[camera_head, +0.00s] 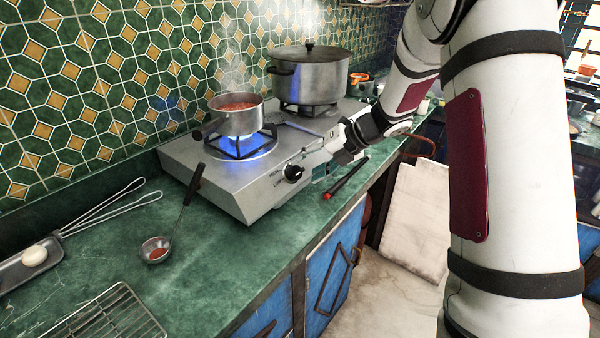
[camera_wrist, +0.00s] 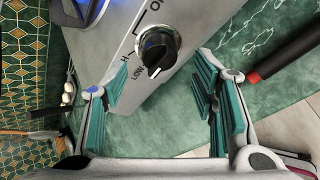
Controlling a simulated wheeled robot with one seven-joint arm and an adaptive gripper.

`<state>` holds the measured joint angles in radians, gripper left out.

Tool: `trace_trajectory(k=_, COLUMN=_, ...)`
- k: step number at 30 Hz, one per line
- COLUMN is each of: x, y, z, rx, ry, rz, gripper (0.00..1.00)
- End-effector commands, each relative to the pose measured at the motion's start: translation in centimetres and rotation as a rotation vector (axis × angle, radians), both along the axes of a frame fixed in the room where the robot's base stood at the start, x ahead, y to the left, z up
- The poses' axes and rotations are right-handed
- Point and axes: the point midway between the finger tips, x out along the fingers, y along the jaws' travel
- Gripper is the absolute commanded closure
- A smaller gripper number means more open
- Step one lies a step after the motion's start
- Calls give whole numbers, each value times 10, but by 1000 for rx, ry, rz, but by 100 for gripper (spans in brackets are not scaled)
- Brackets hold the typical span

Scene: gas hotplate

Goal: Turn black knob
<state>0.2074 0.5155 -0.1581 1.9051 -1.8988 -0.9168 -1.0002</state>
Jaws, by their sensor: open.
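The black knob (camera_head: 293,172) sits on the front face of the silver gas hotplate (camera_head: 258,195). In the wrist view the knob (camera_wrist: 158,50) has a silver ring and a black grip bar, with "LOW" and "H" lettering beside it. My gripper (camera_wrist: 158,95) is open, its teal-padded fingers spread to the left and right of the knob's line and short of it. The knob is not between the pads and looks untouched. In the head view my gripper (camera_head: 318,165) is just right of the knob, partly hidden by its own wrist.
A small pot (camera_head: 236,115) of red sauce stands over a blue flame. A large lidded pot (camera_head: 310,80) is behind it. A red-tipped black stick (camera_head: 345,178) lies on the green counter right of the hotplate. A ladle (camera_head: 157,248) and wire rack (camera_head: 105,318) lie at left.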

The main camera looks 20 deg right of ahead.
Motion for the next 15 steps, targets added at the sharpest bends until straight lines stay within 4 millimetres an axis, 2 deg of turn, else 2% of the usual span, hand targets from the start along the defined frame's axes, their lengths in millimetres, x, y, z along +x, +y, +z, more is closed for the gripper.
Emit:
trace_trajectory(k=6, x=12, y=16, z=-19, rx=0, ry=-1, rz=1, gripper=47)
trace_trajectory(k=15, x=16, y=21, z=-25, rx=-1, ry=0, rz=-1, gripper=47)
